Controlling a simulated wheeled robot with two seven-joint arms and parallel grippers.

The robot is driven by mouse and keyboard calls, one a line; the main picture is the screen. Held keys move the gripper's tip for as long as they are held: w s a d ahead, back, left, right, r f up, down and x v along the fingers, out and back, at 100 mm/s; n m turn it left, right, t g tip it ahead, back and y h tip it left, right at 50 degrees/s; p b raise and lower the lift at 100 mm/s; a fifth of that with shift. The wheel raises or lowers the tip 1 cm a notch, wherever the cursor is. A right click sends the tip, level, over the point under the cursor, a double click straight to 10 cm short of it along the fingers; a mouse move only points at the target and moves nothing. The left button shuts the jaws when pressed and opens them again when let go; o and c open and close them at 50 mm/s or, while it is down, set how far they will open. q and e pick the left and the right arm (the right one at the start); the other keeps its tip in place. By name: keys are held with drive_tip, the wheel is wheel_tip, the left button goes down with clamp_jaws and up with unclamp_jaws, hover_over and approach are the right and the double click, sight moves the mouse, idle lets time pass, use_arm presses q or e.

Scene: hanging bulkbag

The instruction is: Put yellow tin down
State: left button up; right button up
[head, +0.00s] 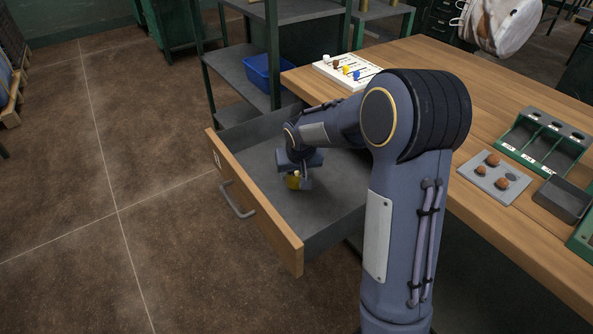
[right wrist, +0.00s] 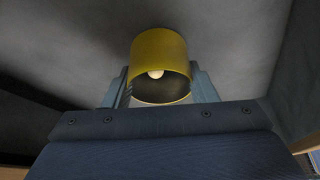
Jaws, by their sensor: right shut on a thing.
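The yellow tin (head: 293,181) is a small yellow cylinder held low inside the open drawer (head: 258,163). In the right wrist view the tin (right wrist: 160,54) shows its open, dark end, with a small pale round thing visible inside. My right gripper (head: 299,180) is shut on the tin, with a finger on each side of it; the fingers also show in the right wrist view (right wrist: 160,90). I cannot tell whether the tin touches the drawer floor. My left gripper is not in view.
The drawer has a wooden front (head: 254,210) with a metal handle (head: 238,202), and its floor around the tin is bare. The wooden workbench (head: 430,55) holds a white pegged board (head: 347,72), a green divided tray (head: 543,142) and a grey plate with brown pieces (head: 494,176). A blue bin (head: 262,72) sits on the shelf behind.

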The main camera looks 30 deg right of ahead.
drive_tip(key=shift+f, duration=0.2)
drive_tip(key=o, duration=1.1)
drive_tip(key=shift+o, duration=0.2)
drive_tip(key=shift+r, duration=0.15)
drive_tip(key=shift+r, duration=0.3)
drive_tip(key=p+v, duration=0.3)
drive_tip(key=v, duration=0.8)
drive_tip(key=s+a+n+y, duration=0.1)
drive_tip(key=s+a, duration=0.4)
drive_tip(key=s, duration=0.7)
drive_tip(key=s+a+r+n+t+y, duration=0.1)
drive_tip(key=s+a+y, duration=0.3)
drive_tip(key=s, duration=0.9)
drive_tip(key=shift+a, duration=0.6)
